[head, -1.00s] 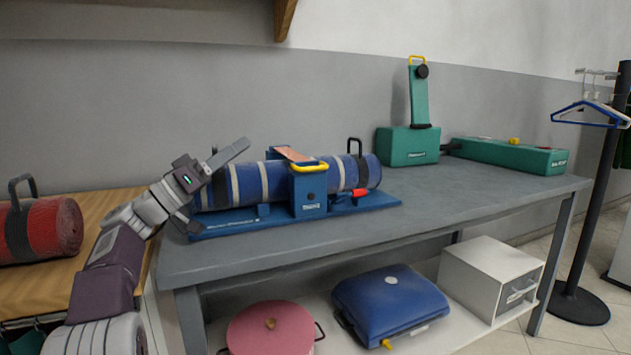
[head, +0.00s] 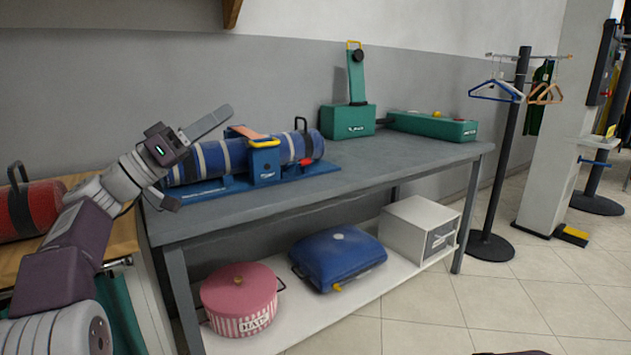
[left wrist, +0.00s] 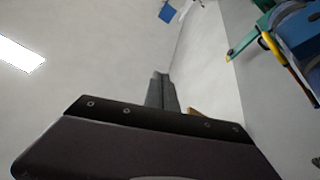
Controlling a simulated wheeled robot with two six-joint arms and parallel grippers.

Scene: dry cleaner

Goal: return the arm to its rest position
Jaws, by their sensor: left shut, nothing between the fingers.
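My left arm comes in from the left in the head view. Its gripper (head: 222,113) is raised in front of the grey wall, pointing up and right, beside the left end of the blue striped roll (head: 212,160). Its fingers are together with nothing between them. In the left wrist view the closed fingers (left wrist: 161,92) point toward the plain wall and ceiling. The roll lies on a blue stand (head: 264,164) on the grey table (head: 330,188). My right gripper is out of view.
A green device (head: 348,122) and a long green box (head: 432,127) stand at the table's back. A red roll (head: 32,208) lies on the wooden surface at left. A pink pot (head: 239,290), blue case (head: 338,258) and white box (head: 420,229) sit below. A hanger stand (head: 507,160) is right.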

